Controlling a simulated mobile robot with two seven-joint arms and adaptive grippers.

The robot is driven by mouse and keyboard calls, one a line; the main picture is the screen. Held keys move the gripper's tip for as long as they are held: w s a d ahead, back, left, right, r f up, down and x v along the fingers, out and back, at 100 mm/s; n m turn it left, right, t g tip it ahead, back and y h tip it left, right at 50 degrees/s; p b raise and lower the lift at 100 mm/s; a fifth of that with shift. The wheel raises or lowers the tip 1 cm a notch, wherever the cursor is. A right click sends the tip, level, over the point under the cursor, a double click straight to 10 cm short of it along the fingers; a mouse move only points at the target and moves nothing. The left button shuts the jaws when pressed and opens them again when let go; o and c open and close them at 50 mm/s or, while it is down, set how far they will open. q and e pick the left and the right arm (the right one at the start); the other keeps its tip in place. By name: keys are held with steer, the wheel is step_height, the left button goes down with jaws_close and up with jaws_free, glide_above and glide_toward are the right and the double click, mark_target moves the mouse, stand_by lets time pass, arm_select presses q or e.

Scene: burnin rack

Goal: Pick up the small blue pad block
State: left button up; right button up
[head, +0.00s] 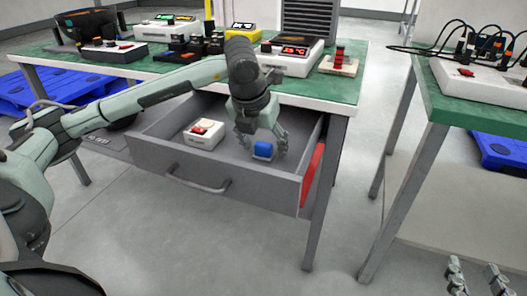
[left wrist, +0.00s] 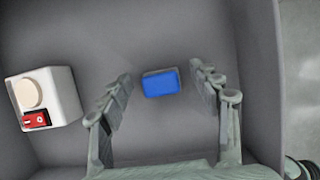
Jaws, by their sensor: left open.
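The small blue pad block (head: 263,150) lies in the open grey drawer (head: 165,158), toward its right side. In the left wrist view the blue block (left wrist: 161,83) lies on the drawer floor between and just beyond the fingertips of my left gripper (left wrist: 162,80). My left gripper (head: 262,142) is open and reaches down into the drawer, with its fingers on either side of the block and no visible contact. In the head view the gripper hides part of the drawer behind it. My right gripper (head: 472,280) shows at the bottom right, away from the drawer, with its fingers apart.
A white box with a red switch and round cream knob (head: 203,133) sits in the drawer's left part. The drawer walls stand close around my left gripper. The green bench (head: 130,68) above holds several instruments. Another bench (head: 480,108) stands at the right, with clear floor between.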

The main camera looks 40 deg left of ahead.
mark_target(259, 143)
arm_select(q)
steer(key=shift+c, duration=0.5)
steer(key=c, duration=0.9)
steer(key=shift+c, duration=0.2)
steer(key=shift+r, duration=0.1)
steer(key=shift+r, duration=0.45)
steer(key=r, duration=0.2)
steer(key=a+r, duration=0.1)
steer(key=shift+s+r, duration=0.1)
steer(key=shift+r, duration=0.25)
steer(key=s+a+r, duration=0.2)
steer(key=a+r, duration=0.4)
steer(key=a, duration=0.4)
steer(key=shift+s+a+r, duration=0.15)
steer(key=shift+s, duration=0.05)
arm_select(e)
steer(key=shift+a+r, duration=0.1)
steer(key=shift+r, duration=0.05)
